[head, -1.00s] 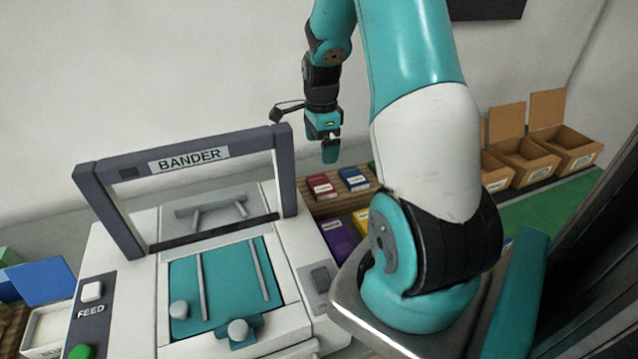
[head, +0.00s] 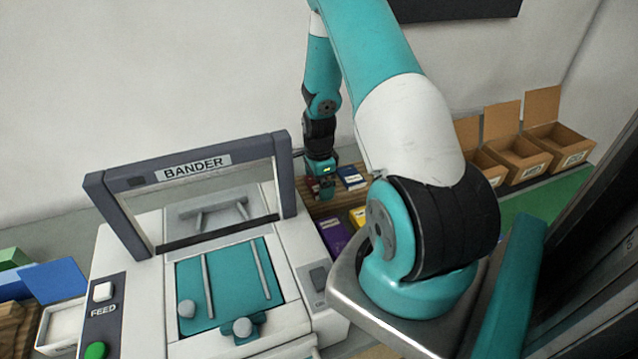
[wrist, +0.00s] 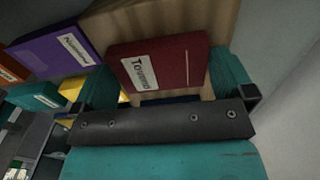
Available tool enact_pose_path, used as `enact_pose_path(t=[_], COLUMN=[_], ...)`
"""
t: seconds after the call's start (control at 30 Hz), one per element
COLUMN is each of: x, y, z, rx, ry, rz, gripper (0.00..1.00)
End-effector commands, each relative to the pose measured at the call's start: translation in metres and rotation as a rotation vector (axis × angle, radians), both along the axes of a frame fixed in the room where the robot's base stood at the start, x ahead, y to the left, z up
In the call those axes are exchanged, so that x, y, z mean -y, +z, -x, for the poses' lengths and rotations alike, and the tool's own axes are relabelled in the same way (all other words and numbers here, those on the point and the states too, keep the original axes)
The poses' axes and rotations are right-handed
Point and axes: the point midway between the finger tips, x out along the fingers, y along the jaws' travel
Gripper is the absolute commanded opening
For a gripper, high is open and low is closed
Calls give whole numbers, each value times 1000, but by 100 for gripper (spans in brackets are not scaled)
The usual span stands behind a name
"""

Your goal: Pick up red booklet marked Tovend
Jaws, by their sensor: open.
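The red booklet (wrist: 165,60) lies on the wooden board in the wrist view, with a white label reading "Tovend" along its left side. My gripper (wrist: 168,90) is open, with one teal finger on each side of the red booklet. Whether the fingers touch it cannot be told. In the head view my gripper (head: 323,194) is low over the board, and the red booklet (head: 311,184) is mostly hidden behind it.
A blue booklet (head: 351,177) lies right of my gripper. A purple booklet (head: 333,235) and a yellow one (head: 357,216) lie nearer. The bander (head: 190,170) stands to the left. Open cardboard boxes (head: 505,150) stand at the right, and a wall rises behind.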

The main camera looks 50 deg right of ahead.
Motion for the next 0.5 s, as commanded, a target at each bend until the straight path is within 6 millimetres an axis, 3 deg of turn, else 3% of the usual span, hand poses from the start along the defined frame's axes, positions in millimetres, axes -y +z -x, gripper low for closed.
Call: enact_pose_path(t=[0.13, 0.3, 0.5], x=[0, 0, 0], y=[0, 0, 0], z=[0, 0, 0], rx=[0, 0, 0], ry=[0, 0, 0], rz=[0, 0, 0], gripper=[100, 66, 66])
